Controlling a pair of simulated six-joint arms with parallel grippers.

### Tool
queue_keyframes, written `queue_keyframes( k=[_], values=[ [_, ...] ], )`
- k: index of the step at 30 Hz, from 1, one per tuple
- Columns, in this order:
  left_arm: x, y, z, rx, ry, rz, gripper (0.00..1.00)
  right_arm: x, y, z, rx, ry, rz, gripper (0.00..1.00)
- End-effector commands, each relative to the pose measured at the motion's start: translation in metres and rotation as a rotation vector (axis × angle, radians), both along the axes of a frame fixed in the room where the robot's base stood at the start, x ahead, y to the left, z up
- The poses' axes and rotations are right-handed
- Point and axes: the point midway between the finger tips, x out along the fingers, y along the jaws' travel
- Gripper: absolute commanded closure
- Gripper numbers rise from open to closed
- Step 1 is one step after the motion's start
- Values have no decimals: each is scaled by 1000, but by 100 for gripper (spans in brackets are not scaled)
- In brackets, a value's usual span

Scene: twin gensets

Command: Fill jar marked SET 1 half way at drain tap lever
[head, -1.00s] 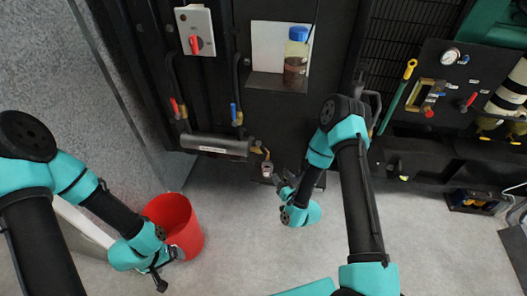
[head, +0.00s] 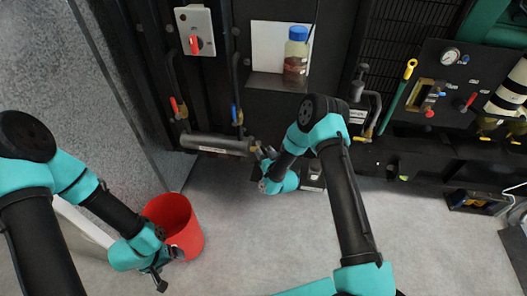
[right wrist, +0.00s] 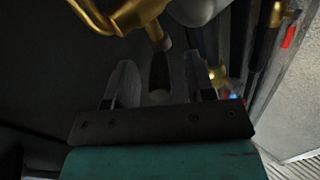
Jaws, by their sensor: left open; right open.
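A clear jar with a blue lid (head: 297,34) and some brown contents stands on a small shelf against a white backing in the head view; no marking is readable. A brass tap (right wrist: 118,15) fills the top of the right wrist view, with a dark, stubby lever-like part (right wrist: 159,70) hanging from it. My right gripper (head: 264,153) is open at the end of the grey cylinder (head: 215,143). In the wrist view its fingers (right wrist: 163,85) are on either side of the dark part; contact cannot be told. My left gripper (head: 160,274) is open and empty beside the red bucket.
The red bucket (head: 174,224) stands on the floor at lower left. A gauge panel (head: 445,80) is at right. The middle floor is clear.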

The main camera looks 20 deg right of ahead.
Motion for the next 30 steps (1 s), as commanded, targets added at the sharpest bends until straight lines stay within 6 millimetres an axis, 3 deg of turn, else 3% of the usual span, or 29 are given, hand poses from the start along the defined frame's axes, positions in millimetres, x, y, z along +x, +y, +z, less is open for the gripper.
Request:
queue_keyframes(
  k=[12,27,30],
  values=[
    [0,0,0,0,0,0,12,10,2,0,1,0,-1,50],
    [0,0,0,0,0,0,12,9,2,0,0,0,-1,97],
    [0,0,0,0,0,0,12,9,2,0,0,0,-1,100]
  ],
)
